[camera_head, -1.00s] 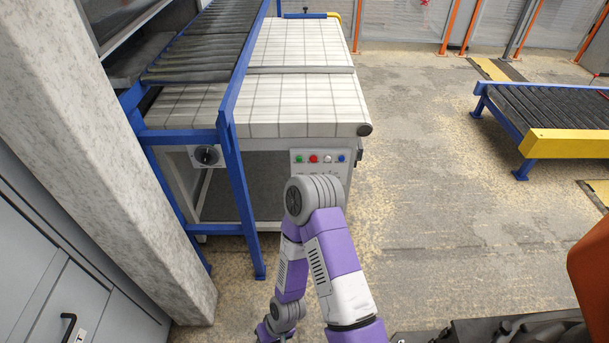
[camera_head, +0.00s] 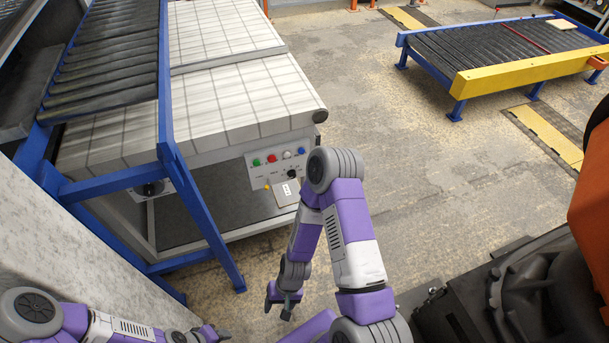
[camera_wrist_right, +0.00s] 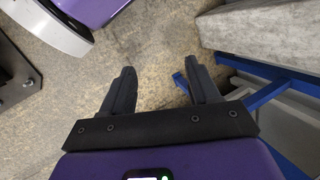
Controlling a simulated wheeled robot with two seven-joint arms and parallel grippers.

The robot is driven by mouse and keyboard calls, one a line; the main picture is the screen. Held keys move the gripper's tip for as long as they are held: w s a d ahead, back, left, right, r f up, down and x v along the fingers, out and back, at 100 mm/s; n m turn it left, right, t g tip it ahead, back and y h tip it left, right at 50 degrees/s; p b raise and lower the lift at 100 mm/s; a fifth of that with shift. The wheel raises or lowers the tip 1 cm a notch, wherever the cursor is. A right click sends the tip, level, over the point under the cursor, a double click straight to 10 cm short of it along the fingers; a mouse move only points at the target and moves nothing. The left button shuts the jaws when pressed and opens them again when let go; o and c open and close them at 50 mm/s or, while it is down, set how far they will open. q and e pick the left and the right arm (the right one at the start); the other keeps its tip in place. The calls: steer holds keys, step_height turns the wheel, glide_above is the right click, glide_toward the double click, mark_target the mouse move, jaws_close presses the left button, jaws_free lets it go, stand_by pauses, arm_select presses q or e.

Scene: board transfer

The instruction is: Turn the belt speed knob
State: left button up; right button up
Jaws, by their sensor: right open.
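A dark round knob (camera_head: 148,189) sits on a light plate low on the conveyor's near side, partly hidden behind a blue frame leg. The control panel (camera_head: 280,166) on the conveyor front carries coloured buttons and small dark parts too small to read. My right gripper (camera_head: 279,303) hangs low over the floor, in front of the conveyor and well apart from the knob and panel. In the right wrist view (camera_wrist_right: 158,75) its two fingers are spread with nothing between them. My left gripper (camera_head: 210,332) shows only as a small dark shape at the bottom; its jaws are unclear.
A concrete pillar (camera_head: 50,245) is close at lower left. Another roller conveyor (camera_head: 500,50) is at upper right. The floor between is clear.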

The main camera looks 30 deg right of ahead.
mark_target(293, 176)
steer(key=w+a+f+m+y, duration=0.2)
steer(key=w+a+m+y, duration=0.35)
steer(key=w+m, duration=0.35)
steer(key=w+d+r+m+t+y+p, duration=0.1)
steer(key=w+d+m+t, duration=0.2)
steer(key=w+m+t, duration=0.3)
steer(key=w+d+r+m+t+y, duration=0.1)
steer(key=w+d+m+t, duration=0.25)
steer(key=w, duration=0.45)
steer(key=w+d+m+t+h, duration=0.4)
steer(key=d+m+h, duration=0.35)
steer(key=d, duration=0.55)
steer(key=w+d+m+t+h, duration=0.45)
steer(key=d+m+h, duration=0.3)
steer(key=d, duration=0.55)
steer(key=shift+h, duration=0.35)
steer(key=x, duration=0.2)
steer(key=b+x, duration=0.1)
steer(key=x, duration=0.1)
steer(key=b+x, duration=0.1)
steer(key=x, duration=0.1)
steer(key=shift+w+d+f, duration=0.1)
steer(key=shift+d, duration=0.3)
steer(key=shift+w+d, duration=0.1)
steer(key=shift+w, duration=0.4)
